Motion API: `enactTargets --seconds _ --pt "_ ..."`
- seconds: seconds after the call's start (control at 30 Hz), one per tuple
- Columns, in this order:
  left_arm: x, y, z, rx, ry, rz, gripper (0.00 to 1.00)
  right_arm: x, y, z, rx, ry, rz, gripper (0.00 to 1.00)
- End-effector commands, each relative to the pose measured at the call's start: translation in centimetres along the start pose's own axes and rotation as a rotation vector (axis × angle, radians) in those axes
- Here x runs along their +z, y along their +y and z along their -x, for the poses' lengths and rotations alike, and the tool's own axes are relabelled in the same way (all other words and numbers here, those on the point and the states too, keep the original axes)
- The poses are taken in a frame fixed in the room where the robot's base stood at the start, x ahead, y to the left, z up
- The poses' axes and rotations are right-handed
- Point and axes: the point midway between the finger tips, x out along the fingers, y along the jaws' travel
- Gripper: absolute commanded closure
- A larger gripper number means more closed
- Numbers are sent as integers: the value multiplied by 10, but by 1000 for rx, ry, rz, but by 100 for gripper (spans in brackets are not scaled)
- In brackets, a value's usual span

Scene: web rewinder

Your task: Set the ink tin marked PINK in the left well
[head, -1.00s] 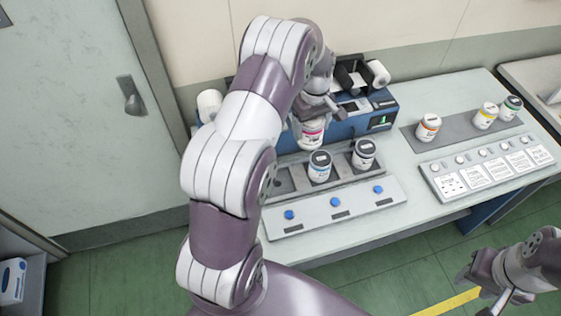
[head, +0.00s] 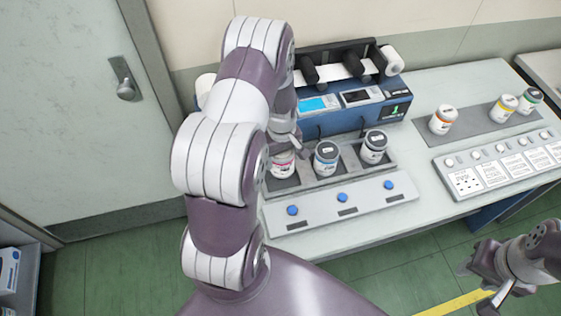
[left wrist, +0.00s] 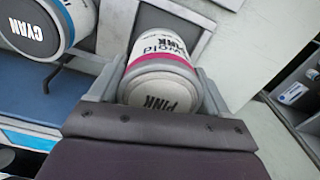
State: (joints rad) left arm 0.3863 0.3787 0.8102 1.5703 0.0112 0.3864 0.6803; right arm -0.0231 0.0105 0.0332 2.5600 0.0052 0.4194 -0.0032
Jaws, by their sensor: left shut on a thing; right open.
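The ink tin marked PINK (head: 282,163) is white with a pink band and a grey lid. It is at the left well (head: 275,186) of the grey tray, upright; I cannot tell whether its base rests on the well floor. My left gripper (head: 285,142) is shut on it from above. The left wrist view shows the PINK tin (left wrist: 163,72) between the fingers. A CYAN tin (head: 326,158) stands in the middle well and a dark-lidded tin (head: 374,147) in the right well. My right gripper (head: 485,275) is open and empty, off the table's front.
A strip with blue buttons (head: 342,198) runs before the wells. The blue rewinder (head: 340,120) stands behind them. An orange-banded tin (head: 443,120), a yellow-banded tin (head: 508,108) and a green-banded tin (head: 530,99) stand on a mat at right, behind a labelled panel (head: 500,165).

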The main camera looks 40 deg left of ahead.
Motion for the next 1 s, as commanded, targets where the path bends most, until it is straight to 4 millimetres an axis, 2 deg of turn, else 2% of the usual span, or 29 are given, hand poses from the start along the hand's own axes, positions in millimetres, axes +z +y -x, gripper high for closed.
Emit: enactTargets --seconds 0.07,0.2,0.3,0.67,0.7,0.73,0.77,1.0 --pt "1 -4 -5 0 0 1 79 0 0 3 0 0 0 57" --pt "1 -4 -31 0 0 0 79 -1 0 8 0 0 0 57" --pt "0 -4 -42 2 2 0 79 -1 0 9 0 0 0 57" --pt "0 -4 -47 2 3 0 79 0 0 5 0 0 0 57" --pt "0 -4 -47 2 2 0 14 -1 0 6 0 0 0 57" --pt "0 -4 -46 2 2 0 4 -1 0 6 0 0 0 57" --pt "0 -4 -46 2 2 0 0 -1 0 6 0 0 0 57" --pt "0 -4 -43 2 2 0 0 -1 0 9 0 0 0 57"
